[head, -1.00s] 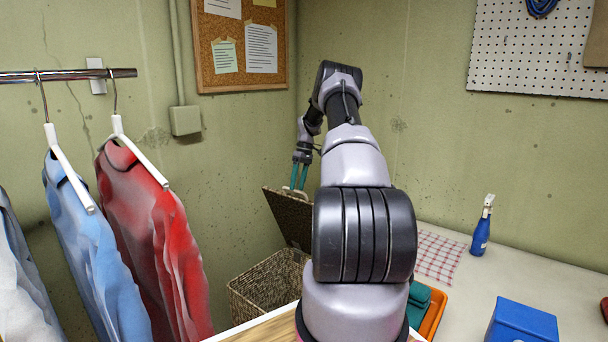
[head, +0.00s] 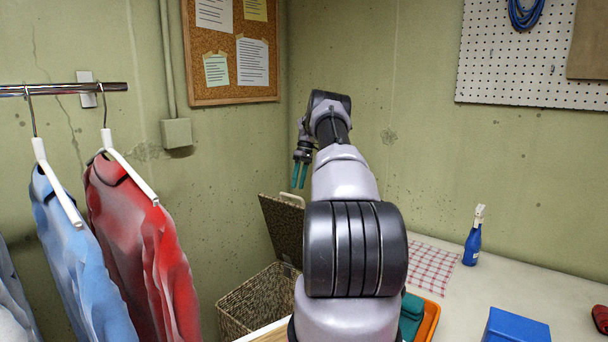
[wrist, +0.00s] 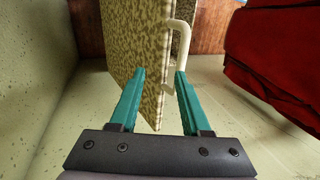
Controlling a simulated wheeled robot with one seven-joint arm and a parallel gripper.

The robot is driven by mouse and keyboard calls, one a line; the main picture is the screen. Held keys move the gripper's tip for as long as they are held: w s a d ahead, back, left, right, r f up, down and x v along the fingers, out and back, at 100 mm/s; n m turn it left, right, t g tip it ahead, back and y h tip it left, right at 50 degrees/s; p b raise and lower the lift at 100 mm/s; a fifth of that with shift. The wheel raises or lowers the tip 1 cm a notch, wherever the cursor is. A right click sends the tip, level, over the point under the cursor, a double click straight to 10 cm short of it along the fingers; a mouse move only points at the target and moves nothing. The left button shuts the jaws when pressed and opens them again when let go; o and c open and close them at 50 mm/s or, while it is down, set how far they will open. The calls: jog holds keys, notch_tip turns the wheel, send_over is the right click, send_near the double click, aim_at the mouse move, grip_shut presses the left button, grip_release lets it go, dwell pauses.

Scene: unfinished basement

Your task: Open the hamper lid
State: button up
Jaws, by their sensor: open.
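The woven hamper (head: 258,300) stands in the corner with its dark interior partly showing. Its lid (head: 282,228) is raised steeply on the far right side of the hamper, and my arm hides part of it. The lid has a pale handle (wrist: 180,55) on its edge; it also shows in the head view (head: 291,200). My gripper (head: 299,176) is just above the lid's upper edge. In the wrist view my gripper's teal fingers (wrist: 159,75) are apart, with the lid (wrist: 145,60) edge and handle seen beyond and between them. I cannot tell whether they touch.
Red and blue shirts (head: 145,250) hang from a rail at the left, close to the hamper. At the right, a pale counter holds a blue spray bottle (head: 473,240), a checked cloth (head: 430,266), an orange tray (head: 429,322) and a blue box (head: 516,326).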

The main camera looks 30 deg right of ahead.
jog(key=d+r, duration=0.1)
jog(key=w+d+r, duration=0.1)
jog(key=d, duration=0.1)
jog(key=shift+w+d+r, duration=0.15)
jog(key=shift+d+r, duration=0.1)
jog(key=shift+r, duration=0.15)
dwell(0.5)
